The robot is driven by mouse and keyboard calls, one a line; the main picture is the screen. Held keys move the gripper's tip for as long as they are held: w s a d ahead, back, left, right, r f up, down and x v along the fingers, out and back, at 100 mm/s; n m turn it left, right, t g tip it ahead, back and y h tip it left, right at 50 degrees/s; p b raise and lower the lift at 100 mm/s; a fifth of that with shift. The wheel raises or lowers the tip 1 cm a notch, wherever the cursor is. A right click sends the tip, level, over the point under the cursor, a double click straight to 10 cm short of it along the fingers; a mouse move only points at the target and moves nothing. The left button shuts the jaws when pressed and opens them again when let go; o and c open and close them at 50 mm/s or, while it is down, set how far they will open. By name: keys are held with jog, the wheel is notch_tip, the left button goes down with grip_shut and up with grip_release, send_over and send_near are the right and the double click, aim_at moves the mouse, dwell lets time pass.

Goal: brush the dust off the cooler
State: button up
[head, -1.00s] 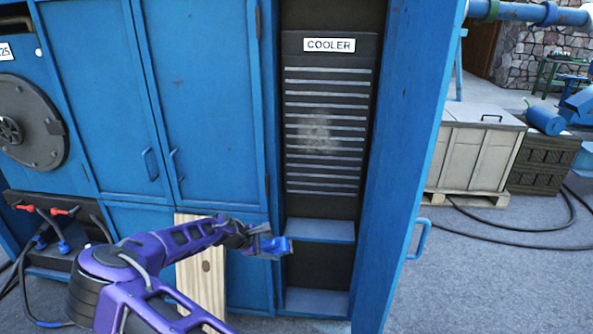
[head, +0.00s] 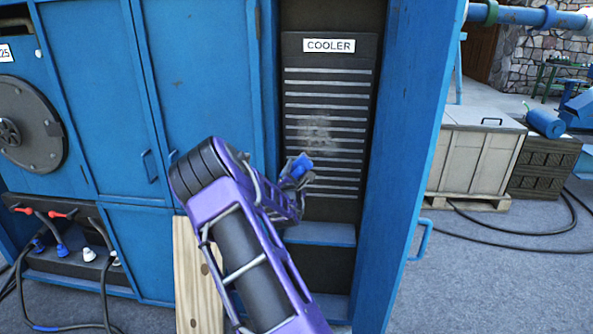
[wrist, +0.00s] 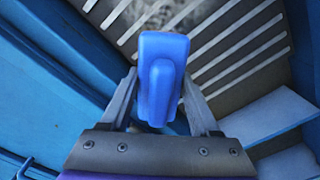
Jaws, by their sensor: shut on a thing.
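The cooler (head: 327,95) is a dark panel with pale horizontal slats, set in a recess of the blue cabinet under a COOLER label. A pale dust patch (head: 316,130) lies on its middle slats; part of it also shows at the top of the wrist view (wrist: 158,14). My gripper (head: 298,168) is in front of the lower slats, just below the dust. It is shut on a blue brush (wrist: 160,75), of which the blue body shows between the fingers. Its bristles are hidden, and I cannot tell whether it touches the cooler.
A blue shelf (head: 320,233) sits below the cooler. An open blue door (head: 408,150) with a handle stands at the recess's right side. A wooden board (head: 196,285) leans on the cabinet at lower left. Beyond the door are a crate (head: 470,160) and black hoses on the floor.

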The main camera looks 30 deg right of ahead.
jog(key=shift+w+d+r, duration=0.3)
jog(key=shift+r, duration=0.35)
jog(key=shift+x, duration=2.75)
jog(key=shift+b+x, duration=1.05)
